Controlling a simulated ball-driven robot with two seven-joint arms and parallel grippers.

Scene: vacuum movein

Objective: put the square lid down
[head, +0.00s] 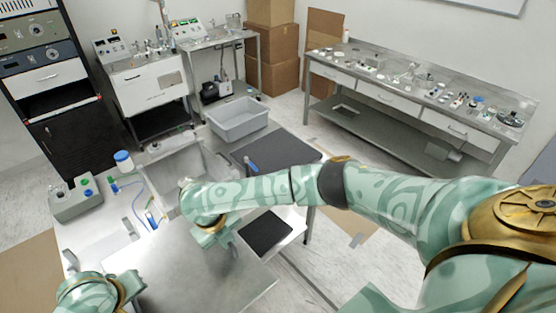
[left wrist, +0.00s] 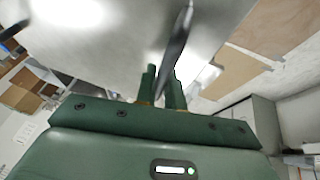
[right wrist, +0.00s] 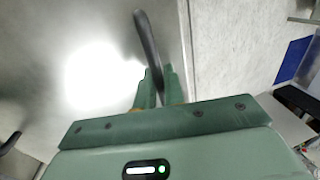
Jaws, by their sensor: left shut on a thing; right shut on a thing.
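The square lid (head: 205,282) is a broad, bare grey metal plate at the bottom of the head view. My right gripper (head: 214,240) is at its far right part; in the right wrist view its fingers (right wrist: 156,88) are shut on a dark bar handle (right wrist: 146,35). My left gripper is at the lid's left, partly hidden by its arm; in the left wrist view its fingers (left wrist: 165,90) are shut on another dark handle (left wrist: 178,45). The lid's shiny surface (left wrist: 95,35) lies beyond the fingers. I cannot tell whether the lid touches anything beneath.
An open metal box (head: 165,168) stands beyond the lid, with a grey tub (head: 238,118) farther back. A black square pad (head: 266,231) lies right of the lid. A grey device (head: 76,203) and a blue-capped bottle (head: 123,161) stand left. Open floor lies to the right.

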